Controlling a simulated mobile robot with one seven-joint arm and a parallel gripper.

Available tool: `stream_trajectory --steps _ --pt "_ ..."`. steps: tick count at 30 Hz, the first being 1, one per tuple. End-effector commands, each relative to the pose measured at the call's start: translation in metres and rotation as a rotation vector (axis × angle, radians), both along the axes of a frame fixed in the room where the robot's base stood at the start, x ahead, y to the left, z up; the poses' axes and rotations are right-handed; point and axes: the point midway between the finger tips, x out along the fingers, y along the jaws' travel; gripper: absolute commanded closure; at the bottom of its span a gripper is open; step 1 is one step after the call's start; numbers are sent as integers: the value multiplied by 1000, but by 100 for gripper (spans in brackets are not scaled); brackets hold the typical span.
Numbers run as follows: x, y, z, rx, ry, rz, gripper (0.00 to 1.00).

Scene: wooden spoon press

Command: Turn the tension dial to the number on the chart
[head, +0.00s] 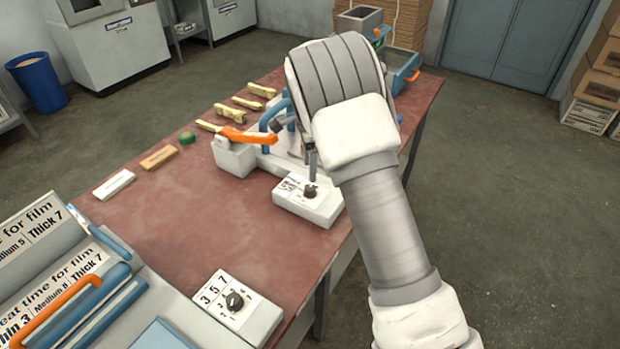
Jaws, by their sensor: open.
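A black dial (310,191) sits on a white control box by the press (237,157); its label is too small to read. A second black dial (235,301) sits on a nearer white box marked 3, 5, 7. Which one is the tension dial is not readable. A chart (55,285) on the machine at left reads heat time for film, Medium 5, Thick 7; another such chart (30,232) stands above it. My gripper (311,163) is mostly hidden behind my arm; a grey finger shows just above the farther dial. I cannot tell if it touches.
The press has an orange lever (250,136). Wooden pieces (230,113), a green roll (187,137) and two small blocks (158,157) lie on the red table (190,220). The table between the two dials is clear.

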Motion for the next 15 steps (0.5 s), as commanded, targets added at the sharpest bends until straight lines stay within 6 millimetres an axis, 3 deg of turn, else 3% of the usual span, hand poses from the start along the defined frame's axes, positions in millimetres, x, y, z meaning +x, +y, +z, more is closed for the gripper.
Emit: stream_trajectory --steps 6,15 --pt "1 0 56 1 -4 -1 31" --pt "0 -1 99 -1 -1 -1 31"
